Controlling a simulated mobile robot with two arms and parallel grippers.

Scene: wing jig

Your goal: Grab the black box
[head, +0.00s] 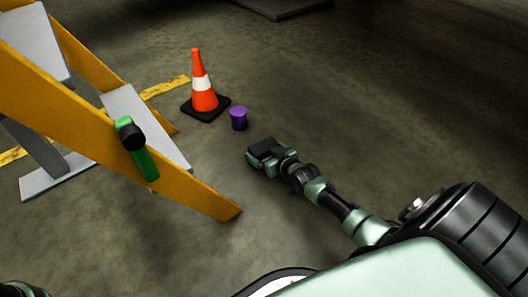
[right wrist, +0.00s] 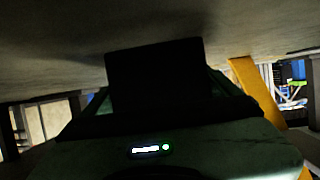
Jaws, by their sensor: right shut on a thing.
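A black box (right wrist: 155,75) fills the middle of the right wrist view, dark and held between the fingers. In the head view the black box (head: 265,148) shows as a small dark block at the end of my right arm. My right gripper (head: 262,156) is shut on it. The box looks held above the floor, but the exact height is hard to tell. My left gripper is not in view.
An orange and white cone (head: 203,88) on a black base stands on the floor, with a purple can (head: 239,118) beside it. Yellow steps (head: 105,140) stand at the left, with a green and black tool (head: 137,148) against the rail. The floor at the upper right is clear.

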